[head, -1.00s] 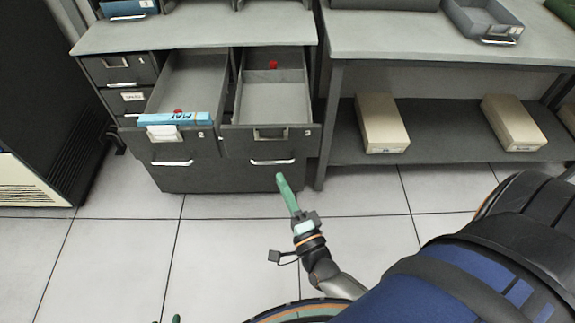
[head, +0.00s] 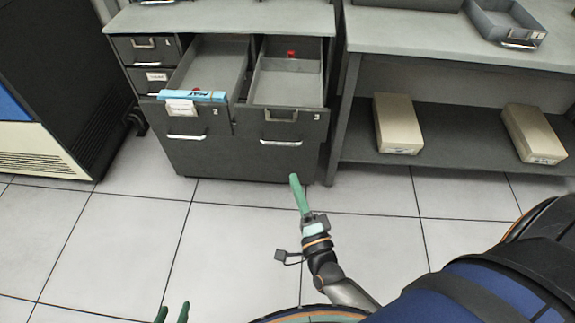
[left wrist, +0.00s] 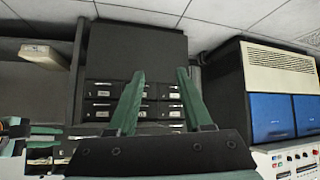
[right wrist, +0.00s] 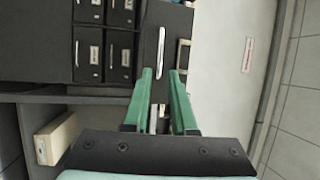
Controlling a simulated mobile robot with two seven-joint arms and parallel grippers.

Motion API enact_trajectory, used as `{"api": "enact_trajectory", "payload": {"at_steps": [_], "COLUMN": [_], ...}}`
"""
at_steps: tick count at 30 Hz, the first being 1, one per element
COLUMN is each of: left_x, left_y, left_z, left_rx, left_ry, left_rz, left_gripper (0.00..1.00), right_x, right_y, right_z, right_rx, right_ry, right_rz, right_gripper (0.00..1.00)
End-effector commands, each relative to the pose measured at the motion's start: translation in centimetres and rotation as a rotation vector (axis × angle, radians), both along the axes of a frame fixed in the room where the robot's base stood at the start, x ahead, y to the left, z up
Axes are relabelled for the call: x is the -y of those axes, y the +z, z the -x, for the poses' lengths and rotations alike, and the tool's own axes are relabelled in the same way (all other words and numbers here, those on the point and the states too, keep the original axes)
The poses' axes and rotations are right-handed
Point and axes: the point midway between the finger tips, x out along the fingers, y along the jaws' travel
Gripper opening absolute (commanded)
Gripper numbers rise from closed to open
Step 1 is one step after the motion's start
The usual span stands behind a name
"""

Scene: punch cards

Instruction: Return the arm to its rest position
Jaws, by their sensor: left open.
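My left gripper (head: 172,313) shows only its green fingertips at the bottom edge of the head view. In the left wrist view (left wrist: 160,85) its fingers are spread wide with nothing between them. My right gripper (head: 295,180) is over the floor in front of the cabinet in the head view, seen nearly edge-on. In the right wrist view (right wrist: 162,75) its fingers stand apart with a narrow gap and hold nothing. Both grippers are clear of the drawers. Most of my left arm is out of the head view.
The grey cabinet (head: 240,160) has two open drawers: the left (head: 215,70) holds a blue card box (head: 205,97) at its front, the right (head: 288,85) has a red item (head: 291,54). A shelf (head: 350,150) with beige boxes (head: 397,125) stands right. Floor in front is free.

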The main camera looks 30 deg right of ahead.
Motion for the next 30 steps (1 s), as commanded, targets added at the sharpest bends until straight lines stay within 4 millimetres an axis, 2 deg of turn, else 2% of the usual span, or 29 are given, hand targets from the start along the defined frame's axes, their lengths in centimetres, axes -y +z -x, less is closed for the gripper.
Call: {"api": "enact_trajectory", "payload": {"at_steps": [7, 11, 14, 18, 24, 27, 30], "left_x": [0.0, 0.0, -0.2, -0.6, -1.6, -1.8, -1.8], "left_y": [0.2, 1.4, 3.0, 5.2, 6.4, 6.7, 6.9], "left_z": [0.0, 0.0, 0.0, 0.2, 1.1, 1.1, 1.0], "left_rx": [0.000, 0.001, 0.005, 0.009, -0.006, -0.005, 0.000], "left_ry": [-0.001, 0.000, 0.003, 0.010, 0.026, 0.030, 0.031], "left_rz": [-0.001, -0.001, -0.002, -0.007, -0.021, -0.023, -0.022], "left_gripper": [0.50, 0.50, 0.50, 0.50, 0.50, 0.50, 0.50], "right_x": [-0.1, -1.2, -2.7, -4.4, -4.4, -3.9, -3.7], "right_y": [0.1, 0.2, -0.1, -1.3, -2.9, -3.4, -3.7], "right_z": [0.0, 0.5, 1.7, 4.8, 9.9, 11.6, 12.4], "right_rx": [-0.008, -0.096, -0.230, -0.427, -0.614, -0.661, -0.682], "right_ry": [0.005, 0.059, 0.154, 0.336, 0.582, 0.661, 0.701], "right_rz": [0.012, 0.147, 0.379, 0.788, 1.270, 1.405, 1.470], "right_gripper": [0.25, 0.25, 0.25, 0.25, 0.25, 0.25, 0.25]}}
